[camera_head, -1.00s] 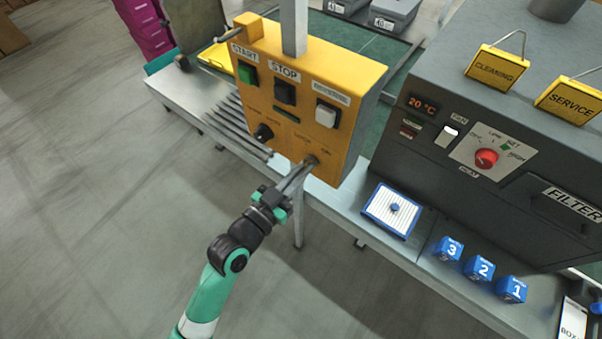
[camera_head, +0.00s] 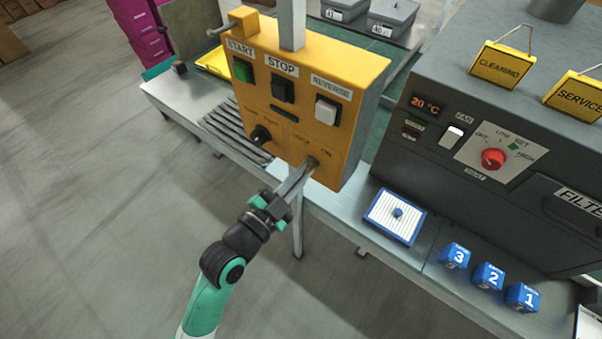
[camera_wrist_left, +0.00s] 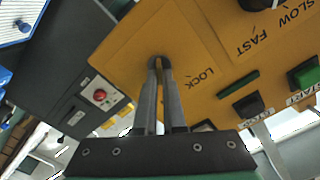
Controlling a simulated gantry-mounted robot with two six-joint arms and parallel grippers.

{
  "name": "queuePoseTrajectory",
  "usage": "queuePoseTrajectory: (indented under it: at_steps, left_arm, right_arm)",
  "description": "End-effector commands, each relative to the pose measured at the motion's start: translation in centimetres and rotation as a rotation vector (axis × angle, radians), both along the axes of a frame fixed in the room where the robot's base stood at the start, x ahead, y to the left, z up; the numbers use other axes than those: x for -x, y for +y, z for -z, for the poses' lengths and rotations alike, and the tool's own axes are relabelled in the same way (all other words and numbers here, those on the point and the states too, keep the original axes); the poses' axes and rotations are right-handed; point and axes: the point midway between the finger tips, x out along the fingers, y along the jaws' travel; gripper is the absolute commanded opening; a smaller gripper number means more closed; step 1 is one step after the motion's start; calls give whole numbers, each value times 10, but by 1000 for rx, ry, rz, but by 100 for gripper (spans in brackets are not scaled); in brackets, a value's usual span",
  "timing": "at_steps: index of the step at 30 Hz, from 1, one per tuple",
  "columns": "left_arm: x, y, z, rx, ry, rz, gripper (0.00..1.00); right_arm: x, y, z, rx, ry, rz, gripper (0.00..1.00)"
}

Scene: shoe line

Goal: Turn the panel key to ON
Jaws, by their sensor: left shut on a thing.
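The yellow control panel (camera_head: 330,62) hangs on a grey post and faces me with its buttons. Its key switch (camera_head: 313,162) sits at the lower right of the face, by small LOCK and ON labels. My left gripper (camera_head: 308,167) reaches up from below with its fingertips at this switch. In the left wrist view, the gripper (camera_wrist_left: 159,70) is shut on a small brass-coloured key (camera_wrist_left: 159,63), beside the word LOCK. The fingers hide most of the key, and its exact angle is hard to tell. My right gripper is not in view.
A black SLOW/FAST knob (camera_head: 261,134) sits left of the key, below the green START (camera_head: 243,70), black STOP (camera_head: 283,89) and white REVERSE (camera_head: 327,109) buttons. A dark grey machine (camera_head: 400,157) stands at the right. Several blue numbered blocks lie before it.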

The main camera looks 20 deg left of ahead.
Motion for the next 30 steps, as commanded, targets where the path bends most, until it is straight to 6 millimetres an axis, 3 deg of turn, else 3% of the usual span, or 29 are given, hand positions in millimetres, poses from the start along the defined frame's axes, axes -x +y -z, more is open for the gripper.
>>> queuePoseTrajectory:
  at_steps: [11,12,16,17,26,30]
  left_arm:
    - [0,0,-1,-6,-4,0,0]
    - [0,0,-1,-6,-4,0,13]
    - [0,0,-1,-6,-3,0,36]
    - [0,0,-1,-6,-3,0,38]
    - [2,1,0,-5,-1,0,38]
    - [19,4,-1,-5,0,-2,38]
  right_arm:
    - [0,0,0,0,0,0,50]
    - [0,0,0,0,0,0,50]
    - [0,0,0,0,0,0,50]
    - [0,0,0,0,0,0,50]
    - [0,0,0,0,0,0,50]
    - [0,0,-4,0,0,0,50]
